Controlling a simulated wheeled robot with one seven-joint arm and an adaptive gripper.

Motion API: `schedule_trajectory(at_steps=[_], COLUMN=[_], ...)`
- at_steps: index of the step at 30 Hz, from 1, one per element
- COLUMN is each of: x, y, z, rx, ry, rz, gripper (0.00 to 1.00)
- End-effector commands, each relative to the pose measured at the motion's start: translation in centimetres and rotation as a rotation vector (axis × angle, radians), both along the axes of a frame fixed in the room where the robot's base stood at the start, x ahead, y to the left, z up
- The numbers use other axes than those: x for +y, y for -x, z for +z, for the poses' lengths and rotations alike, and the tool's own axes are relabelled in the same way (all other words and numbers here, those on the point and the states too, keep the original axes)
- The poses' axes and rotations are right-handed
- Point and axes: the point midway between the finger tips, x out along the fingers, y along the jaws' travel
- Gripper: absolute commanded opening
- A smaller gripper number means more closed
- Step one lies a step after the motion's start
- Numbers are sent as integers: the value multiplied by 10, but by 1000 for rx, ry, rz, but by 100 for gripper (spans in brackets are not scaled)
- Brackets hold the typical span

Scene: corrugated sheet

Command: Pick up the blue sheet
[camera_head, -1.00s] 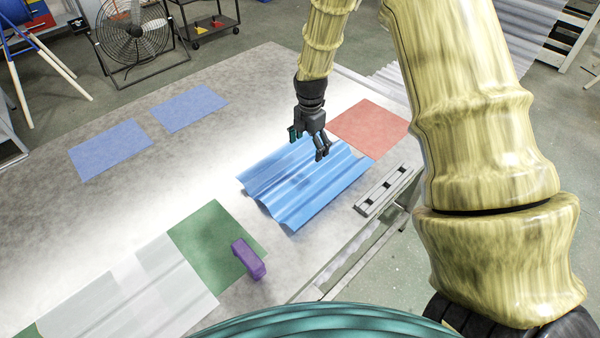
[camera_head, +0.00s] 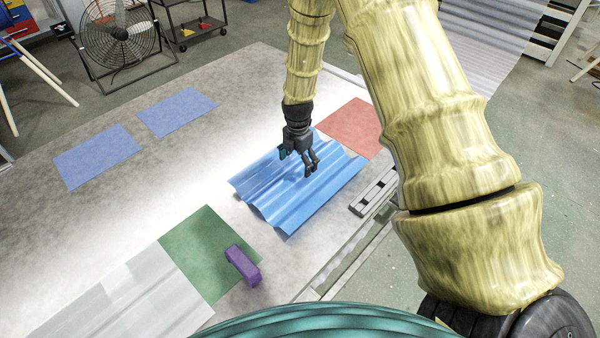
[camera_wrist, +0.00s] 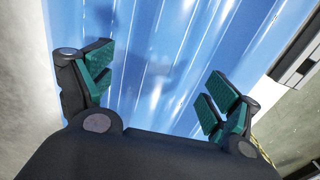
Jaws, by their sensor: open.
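The blue corrugated sheet (camera_head: 285,200) lies on the grey table, its ridges running across it. My gripper (camera_head: 299,163) is over the sheet's far part, pointing down. In the wrist view the open gripper (camera_wrist: 155,90) has its two green-padded fingers wide apart with nothing between them. The blue sheet (camera_wrist: 155,45) fills most of the space beyond the fingers. I cannot tell the exact gap between fingertips and sheet.
A red mat (camera_head: 350,127) lies behind the sheet. A grey slotted bar (camera_head: 375,193) lies to its right near the table edge. A green mat (camera_head: 200,245), a purple block (camera_head: 242,265) and a clear sheet (camera_head: 125,305) are at front left. Two blue mats (camera_head: 97,157) lie at far left.

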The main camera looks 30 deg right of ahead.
Motion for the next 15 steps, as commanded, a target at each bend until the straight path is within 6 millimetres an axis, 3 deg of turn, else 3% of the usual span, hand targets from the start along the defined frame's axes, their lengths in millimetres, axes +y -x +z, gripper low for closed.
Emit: schedule_trajectory(at_steps=[15], x=[-9], y=[-1], z=[-36], rx=[1], ry=[0], rz=[-3], gripper=[89])
